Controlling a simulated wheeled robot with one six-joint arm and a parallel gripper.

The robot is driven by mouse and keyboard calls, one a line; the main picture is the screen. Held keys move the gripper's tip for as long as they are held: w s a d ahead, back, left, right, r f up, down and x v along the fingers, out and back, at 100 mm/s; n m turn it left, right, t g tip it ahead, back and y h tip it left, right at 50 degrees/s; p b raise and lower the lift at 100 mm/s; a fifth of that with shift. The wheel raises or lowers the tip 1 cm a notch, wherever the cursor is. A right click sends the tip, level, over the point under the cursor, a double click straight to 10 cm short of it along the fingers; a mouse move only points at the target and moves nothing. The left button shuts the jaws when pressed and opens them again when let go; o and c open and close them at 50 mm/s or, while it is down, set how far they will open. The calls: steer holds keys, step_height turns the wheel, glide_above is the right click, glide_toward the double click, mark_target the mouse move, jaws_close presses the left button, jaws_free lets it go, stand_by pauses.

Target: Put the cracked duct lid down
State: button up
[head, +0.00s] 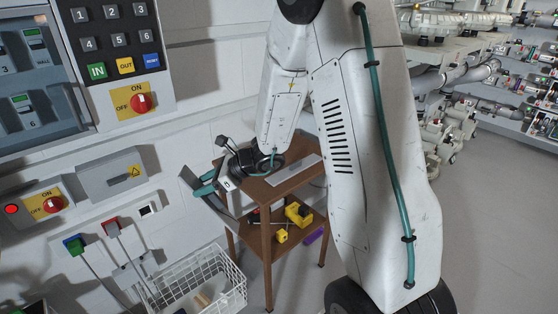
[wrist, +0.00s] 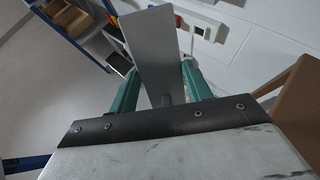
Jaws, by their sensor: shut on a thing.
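My gripper (head: 203,187), with teal fingers, is at the left side of a small brown wooden table, near the wall. It is shut on a flat grey plate, the duct lid (head: 187,180), held tilted in the air. In the wrist view the lid (wrist: 150,40) stands out beyond the fingers as a long pale grey panel, wider at its far end. No crack can be made out on it. The table (head: 262,192) stands behind and to the right of my gripper. A flat grey strip (head: 297,173) lies on its top.
Yellow tools (head: 297,213) and a purple item (head: 314,236) sit on the table's lower shelf. A white wire basket (head: 232,270) with loose things stands on the floor below. Switch boxes (head: 112,174) and cables line the left wall. Open floor lies right of my arm.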

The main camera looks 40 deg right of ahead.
steer(key=s+f+n+g+h, duration=0.25)
steer(key=s+n+g, duration=0.45)
steer(key=s, duration=0.8)
steer(key=s+d+f+h, duration=0.1)
steer(key=d+h, duration=0.2)
steer(key=d, duration=0.5)
steer(key=s+d+f+n+h, duration=0.1)
steer(key=s+d+f+h, duration=0.1)
steer(key=d, duration=0.6)
steer(key=shift+s+f+n+g+h, duration=0.15)
steer(key=shift+s+n+g+h, duration=0.15)
steer(key=shift+h, duration=0.45)
steer(key=shift+d, duration=0.1)
